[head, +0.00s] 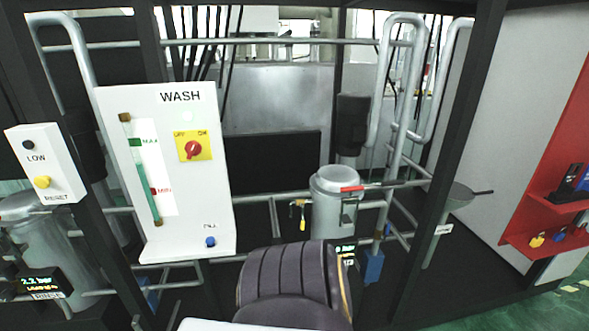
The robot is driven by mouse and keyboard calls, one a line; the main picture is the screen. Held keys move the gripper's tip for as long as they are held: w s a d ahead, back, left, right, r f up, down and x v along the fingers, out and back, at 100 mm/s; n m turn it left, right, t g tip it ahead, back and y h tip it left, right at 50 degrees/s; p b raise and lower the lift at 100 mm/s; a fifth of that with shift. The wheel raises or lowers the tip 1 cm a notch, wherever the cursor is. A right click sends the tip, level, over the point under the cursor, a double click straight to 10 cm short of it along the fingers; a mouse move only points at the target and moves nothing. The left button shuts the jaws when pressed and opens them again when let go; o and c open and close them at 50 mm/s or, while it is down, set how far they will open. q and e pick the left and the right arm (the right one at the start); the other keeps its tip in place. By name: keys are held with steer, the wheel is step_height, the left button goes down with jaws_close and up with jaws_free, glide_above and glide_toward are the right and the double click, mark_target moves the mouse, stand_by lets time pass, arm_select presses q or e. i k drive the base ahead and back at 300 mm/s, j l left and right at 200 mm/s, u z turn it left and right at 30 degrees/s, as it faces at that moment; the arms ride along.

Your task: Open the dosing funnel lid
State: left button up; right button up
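The dosing funnel (455,201) appears to be the small grey cone at the right, beside a dark upright post. Its wide end faces up and narrows into a thin stem below. A short dark handle (483,192) sticks out to the right at its top edge. I cannot tell the lid apart clearly from the funnel's rim; the top looks covered. Neither of my grippers can be made out. A dark ribbed part, apparently of my own arm, fills the bottom middle and hides what is behind it.
A white WASH panel (185,227) with a red knob (193,149) stands left of centre. A grey canister (327,217) with a red-tipped lever (352,188) stands in the middle among pipes. A red shelf (550,206) holds padlocks at right. Dark posts frame the funnel.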

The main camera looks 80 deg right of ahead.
mark_target(459, 193)
steer(key=z, duration=4.2)
steer(key=i+l, duration=0.3)
steer(key=l, duration=0.15)
steer(key=i+l, duration=0.35)
steer(key=l, duration=0.15)
